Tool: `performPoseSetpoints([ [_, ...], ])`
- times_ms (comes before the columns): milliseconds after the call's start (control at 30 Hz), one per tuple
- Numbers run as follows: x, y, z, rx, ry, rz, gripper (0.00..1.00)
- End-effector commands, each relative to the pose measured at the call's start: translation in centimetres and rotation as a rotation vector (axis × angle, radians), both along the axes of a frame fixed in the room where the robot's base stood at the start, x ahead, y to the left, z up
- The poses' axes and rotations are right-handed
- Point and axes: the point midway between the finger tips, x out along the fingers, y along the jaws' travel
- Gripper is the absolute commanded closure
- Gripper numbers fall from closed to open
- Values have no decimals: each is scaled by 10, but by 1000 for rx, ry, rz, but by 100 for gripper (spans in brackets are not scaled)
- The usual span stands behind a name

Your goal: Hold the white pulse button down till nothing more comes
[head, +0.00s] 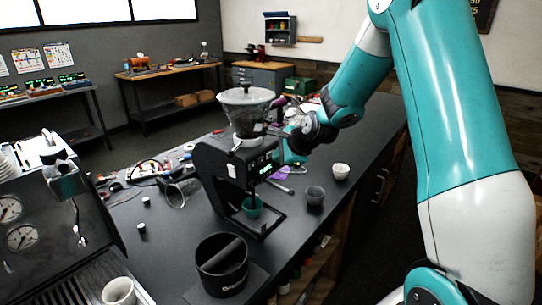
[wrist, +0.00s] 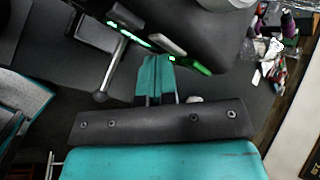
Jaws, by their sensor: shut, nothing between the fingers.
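The black grinder (head: 208,165) with a clear hopper (head: 247,108) stands on the dark bench; green lights glow on its front. In the wrist view, a pale bar-shaped button (wrist: 166,44) sits between green lights on the grinder's dark face (wrist: 205,38). My gripper (wrist: 155,60) is shut and empty, its teal fingertips right at the lower edge of the button; I cannot tell whether they touch or press it. In the head view my gripper (head: 283,155) is at the grinder's front, its tips partly hidden. A green cup (head: 252,207) is under the grinder's outlet.
A dark grey cup (head: 315,195) and a white cup (head: 341,171) stand right of the grinder. A black knock bin (head: 222,265) is in front. The espresso machine (head: 40,225) is at left. A metal rod with a dark knob (wrist: 112,70) is left of my fingers.

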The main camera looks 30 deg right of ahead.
Motion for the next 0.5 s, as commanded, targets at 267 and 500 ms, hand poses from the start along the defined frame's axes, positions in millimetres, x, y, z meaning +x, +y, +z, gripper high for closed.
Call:
performPoseSetpoints([
  [267,-4,-2,0,0,-1,0,100],
  [500,-15,-5,0,1,0,-1,100],
])
